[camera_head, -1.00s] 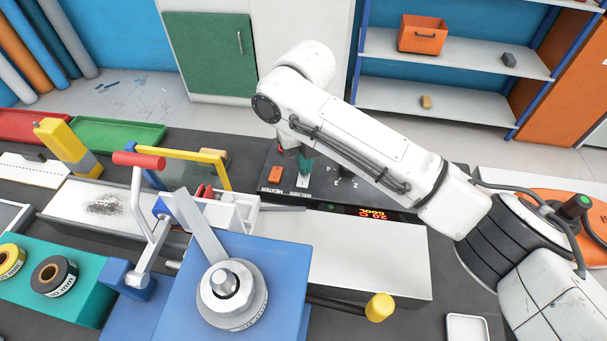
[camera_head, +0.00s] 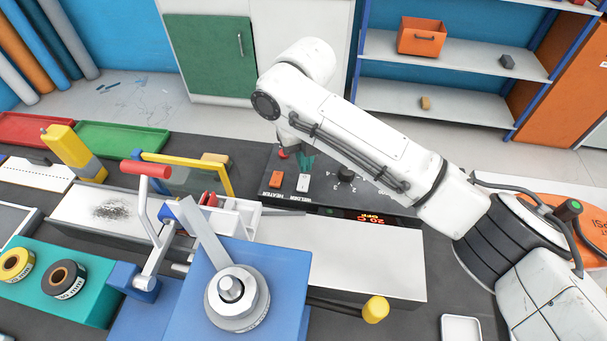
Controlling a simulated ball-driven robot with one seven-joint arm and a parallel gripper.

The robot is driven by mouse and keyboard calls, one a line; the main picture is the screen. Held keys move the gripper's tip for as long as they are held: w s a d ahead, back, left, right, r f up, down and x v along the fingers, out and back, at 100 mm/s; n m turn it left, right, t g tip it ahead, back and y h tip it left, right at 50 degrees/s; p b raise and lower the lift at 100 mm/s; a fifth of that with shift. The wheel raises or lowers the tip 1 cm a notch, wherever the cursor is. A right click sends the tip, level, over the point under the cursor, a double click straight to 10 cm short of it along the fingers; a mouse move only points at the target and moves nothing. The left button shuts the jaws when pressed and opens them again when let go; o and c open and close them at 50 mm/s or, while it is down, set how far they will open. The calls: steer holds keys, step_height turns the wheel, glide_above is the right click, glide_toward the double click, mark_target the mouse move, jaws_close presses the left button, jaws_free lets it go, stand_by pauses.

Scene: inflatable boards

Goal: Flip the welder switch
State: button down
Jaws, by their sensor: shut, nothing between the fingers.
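The control panel (camera_head: 327,198) lies across the bench behind the white work surface. On it, the white switch (camera_head: 303,183) labelled WELDER sits between an orange switch (camera_head: 276,180) labelled HEATER and a black dial (camera_head: 346,173). My gripper (camera_head: 305,165), with teal fingers, is shut and empty. It is just behind the welder switch in the picture; I cannot tell whether it touches it. My arm hides part of the gripper and the panel's back.
A red-lit display (camera_head: 368,218) is at the panel's front. A blue machine (camera_head: 262,262) with a lever and red handle (camera_head: 146,170) stands at front left. A yellow-framed guard (camera_head: 190,163) is left of the panel. The white work surface (camera_head: 355,262) is clear.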

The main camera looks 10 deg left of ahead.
mark_target(304, 178)
steer(key=shift+r+p, duration=1.4)
steer(key=shift+r, duration=0.6)
